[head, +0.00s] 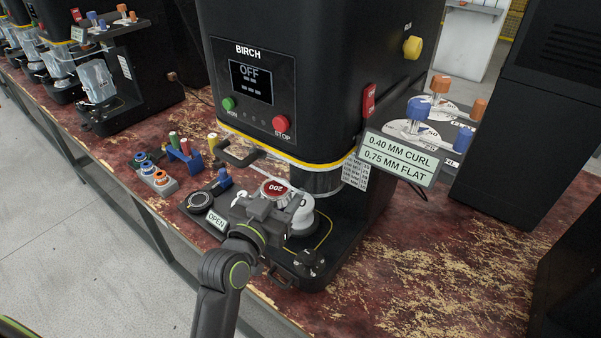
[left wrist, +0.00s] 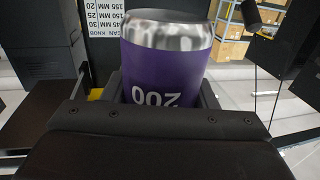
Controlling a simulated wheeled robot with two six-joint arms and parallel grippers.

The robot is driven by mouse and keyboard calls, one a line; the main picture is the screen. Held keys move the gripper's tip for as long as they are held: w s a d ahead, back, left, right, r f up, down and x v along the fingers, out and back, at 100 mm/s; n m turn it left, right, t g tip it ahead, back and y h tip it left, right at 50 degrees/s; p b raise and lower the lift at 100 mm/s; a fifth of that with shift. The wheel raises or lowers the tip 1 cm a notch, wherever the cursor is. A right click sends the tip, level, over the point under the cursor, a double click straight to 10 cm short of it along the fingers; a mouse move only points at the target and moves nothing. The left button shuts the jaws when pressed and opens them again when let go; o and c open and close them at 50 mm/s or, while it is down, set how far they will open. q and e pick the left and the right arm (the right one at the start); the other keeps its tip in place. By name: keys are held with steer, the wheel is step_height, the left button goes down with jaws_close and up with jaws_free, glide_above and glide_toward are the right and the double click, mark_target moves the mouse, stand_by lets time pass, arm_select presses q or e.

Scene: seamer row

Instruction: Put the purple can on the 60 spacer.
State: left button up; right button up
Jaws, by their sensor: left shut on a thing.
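My left gripper (head: 268,212) is shut on the purple can (left wrist: 168,72), which stands upright between the fingers in the left wrist view, its silver rim up and "200" on its side. In the head view its top (head: 274,187) shows as a silver-rimmed red disc reading "200"; the purple side is hidden there by my gripper. A white round piece (head: 301,216) lies just right of and below the can, on the machine's base. It may be the 60 spacer; only a "0" shows. I cannot tell whether the can touches it. My right gripper is not in view.
The BIRCH seamer (head: 300,65) stands right behind, its head overhanging the base. A sign (head: 398,158) reads 0.40 MM CURL, 0.75 MM FLAT.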

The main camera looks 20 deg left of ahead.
arm_select(q)
steer(key=w, duration=0.3)
steer(key=w+d+p, duration=0.1)
steer(key=w, duration=0.2)
steer(key=w+p, duration=0.1)
steer(key=w, duration=0.2)
steer(key=shift+w+d+f, duration=0.1)
steer(key=shift+w+d, duration=0.1)
steer(key=shift+w, duration=0.2)
steer(key=shift+f, duration=1.65)
steer(key=shift+f+b, duration=0.25)
steer(key=shift+b, duration=0.05)
steer(key=o, duration=0.9)
steer(key=shift+r, duration=0.1)
steer(key=shift+o, duration=0.2)
steer(key=shift+r, duration=0.15)
